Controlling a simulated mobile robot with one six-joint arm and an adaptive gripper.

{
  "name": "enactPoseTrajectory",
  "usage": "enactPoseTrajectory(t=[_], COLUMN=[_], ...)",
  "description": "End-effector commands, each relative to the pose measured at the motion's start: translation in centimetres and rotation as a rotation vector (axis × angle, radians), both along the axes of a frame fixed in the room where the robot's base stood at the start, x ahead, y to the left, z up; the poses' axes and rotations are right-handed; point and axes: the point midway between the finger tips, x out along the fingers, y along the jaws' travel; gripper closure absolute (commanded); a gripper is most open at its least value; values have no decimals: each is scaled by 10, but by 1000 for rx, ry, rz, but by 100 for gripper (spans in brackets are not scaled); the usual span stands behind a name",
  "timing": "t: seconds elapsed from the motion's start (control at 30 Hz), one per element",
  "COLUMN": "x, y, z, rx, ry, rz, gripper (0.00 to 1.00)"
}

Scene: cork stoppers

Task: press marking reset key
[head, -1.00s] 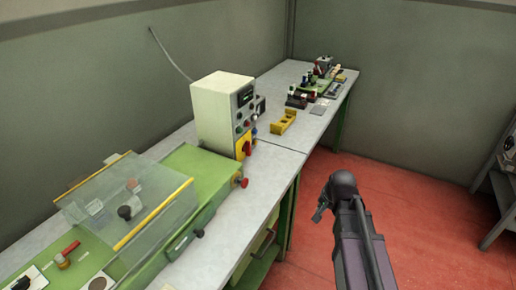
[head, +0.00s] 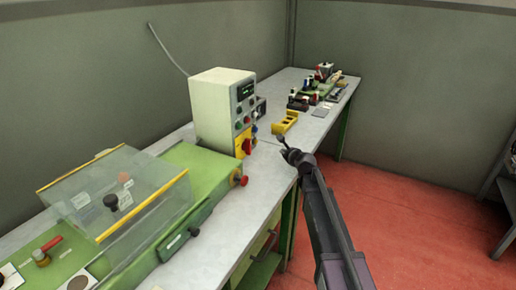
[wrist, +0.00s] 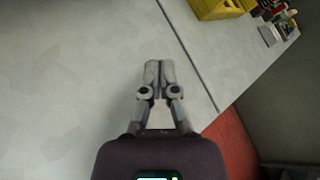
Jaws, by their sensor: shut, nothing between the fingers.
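A cream control box (head: 215,110) stands on the bench towards the back wall. Its front panel (head: 243,112) carries a dark display, several small buttons and a red rotary switch (head: 247,146) on a yellow plate. I cannot read the labels, so I cannot tell which button is the marking reset key. My gripper (head: 283,139) is to the right of the box, over the bench near its front edge and apart from the panel. In the wrist view my gripper (wrist: 158,66) is shut and empty above the grey bench top.
A yellow holder (head: 285,122) lies on the bench behind my gripper; it also shows in the wrist view (wrist: 215,8). Stamps and small items (head: 318,90) stand farther back. A green machine with a clear cover (head: 120,195) fills the near left. Bare bench top (head: 265,180) lies between.

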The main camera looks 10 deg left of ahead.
Motion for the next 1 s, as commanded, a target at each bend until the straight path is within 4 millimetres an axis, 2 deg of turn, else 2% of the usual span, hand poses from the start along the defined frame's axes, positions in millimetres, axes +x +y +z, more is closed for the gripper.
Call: enactPoseTrajectory(t=[0.13, 0.67, 1.0], x=[11, 12, 20], y=[5, 7, 25], z=[1, 3, 3], rx=[84, 98, 98], ry=[4, 6, 4], rz=[-39, -46, -46], gripper=[100, 100, 100])
